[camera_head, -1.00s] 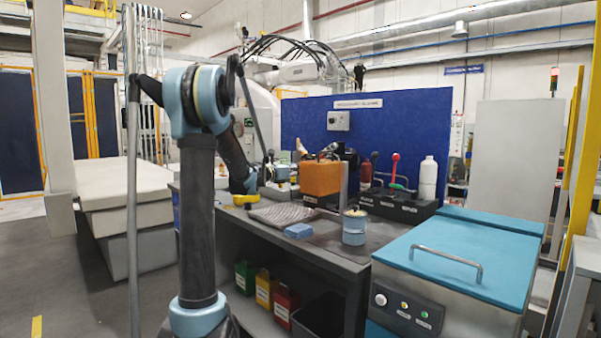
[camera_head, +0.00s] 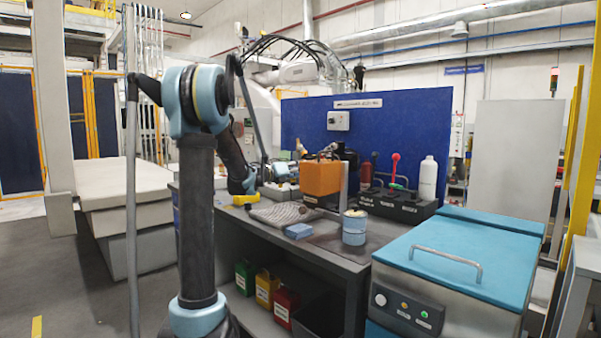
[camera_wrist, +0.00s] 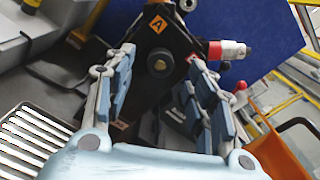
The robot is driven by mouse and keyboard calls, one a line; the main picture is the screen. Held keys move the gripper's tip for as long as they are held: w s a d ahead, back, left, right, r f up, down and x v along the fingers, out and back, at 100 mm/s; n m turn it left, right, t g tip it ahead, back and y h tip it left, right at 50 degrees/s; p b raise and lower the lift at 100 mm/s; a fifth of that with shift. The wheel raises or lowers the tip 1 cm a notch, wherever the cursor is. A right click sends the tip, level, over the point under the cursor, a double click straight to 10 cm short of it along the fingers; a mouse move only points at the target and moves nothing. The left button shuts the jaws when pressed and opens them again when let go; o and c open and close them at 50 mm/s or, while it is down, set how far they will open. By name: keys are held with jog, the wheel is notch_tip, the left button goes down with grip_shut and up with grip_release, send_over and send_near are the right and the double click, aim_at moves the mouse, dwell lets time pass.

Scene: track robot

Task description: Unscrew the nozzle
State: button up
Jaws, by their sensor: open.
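My gripper (camera_wrist: 162,57) is open in the wrist view, its two padded fingers spread on either side of a dark fixture (camera_wrist: 150,88). A round dark knob-like part (camera_wrist: 160,63) faces me on the fixture between the fingertips. No finger visibly grips it. A red and white cylinder (camera_wrist: 229,50) sticks out to the right, outside the right finger. I cannot tell for sure which part is the nozzle. In the head view my arm reaches over the back left of the workbench (camera_head: 335,262), and the gripper is small and partly lost among other things.
An orange box (camera_head: 320,178) stands on the bench close to the arm's end. A slotted metal grate (camera_wrist: 30,140) lies lower left in the wrist view.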

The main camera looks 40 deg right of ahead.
jog(key=s+a, duration=0.1)
jog(key=a, duration=1)
jog(key=shift+a, duration=0.2)
jog(key=shift+f, duration=0.1)
